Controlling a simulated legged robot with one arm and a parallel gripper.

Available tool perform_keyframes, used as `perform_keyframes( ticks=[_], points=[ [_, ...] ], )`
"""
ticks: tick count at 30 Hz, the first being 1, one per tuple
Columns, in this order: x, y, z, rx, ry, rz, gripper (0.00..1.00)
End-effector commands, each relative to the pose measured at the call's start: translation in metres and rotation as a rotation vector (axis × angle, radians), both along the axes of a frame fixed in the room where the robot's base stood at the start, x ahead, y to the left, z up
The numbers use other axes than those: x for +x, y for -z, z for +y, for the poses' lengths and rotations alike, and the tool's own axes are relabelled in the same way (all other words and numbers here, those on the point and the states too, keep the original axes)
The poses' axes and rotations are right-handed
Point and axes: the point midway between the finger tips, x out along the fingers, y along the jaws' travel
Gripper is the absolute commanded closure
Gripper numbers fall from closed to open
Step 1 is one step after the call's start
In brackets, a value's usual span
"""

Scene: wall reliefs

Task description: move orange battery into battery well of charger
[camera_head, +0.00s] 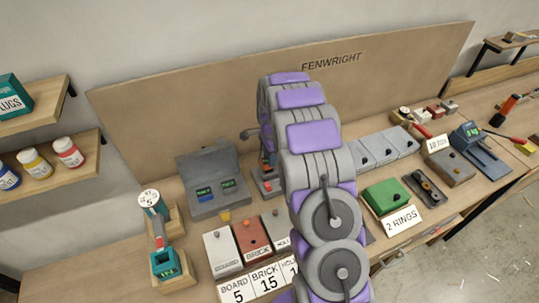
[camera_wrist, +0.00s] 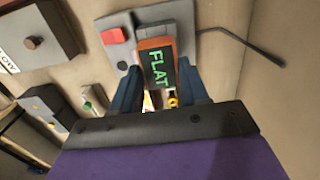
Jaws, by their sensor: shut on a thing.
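The orange battery (camera_wrist: 143,44), with a dark face reading FLAT in green, is between my gripper's dark blue fingers (camera_wrist: 163,78) in the wrist view. My gripper is shut on it. Just beyond is a grey device with a red square and a dark cord, which looks like the charger (camera_wrist: 120,56). The battery overlaps it in the picture; I cannot tell whether it sits in the well or above it. A small grey base with red (camera_head: 266,184) shows partly behind the arm.
An open grey case (camera_head: 205,205) with two small screens stands left of my arm. A teal drill (camera_head: 165,264) and blocks labelled BOARD and BRICK (camera_head: 252,240) are in front. A green block (camera_head: 384,196) lies to the right. A tall backboard (camera_head: 180,120) closes the bench's rear.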

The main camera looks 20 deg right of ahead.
Motion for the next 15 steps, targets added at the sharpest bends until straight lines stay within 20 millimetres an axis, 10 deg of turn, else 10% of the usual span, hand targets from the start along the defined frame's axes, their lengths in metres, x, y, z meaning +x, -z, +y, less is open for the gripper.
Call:
perform_keyframes(
  ticks=[15],
  points=[
    [-0.001,0.013,0.0,0.001,-0.001,0.004,0.98]
  ],
)
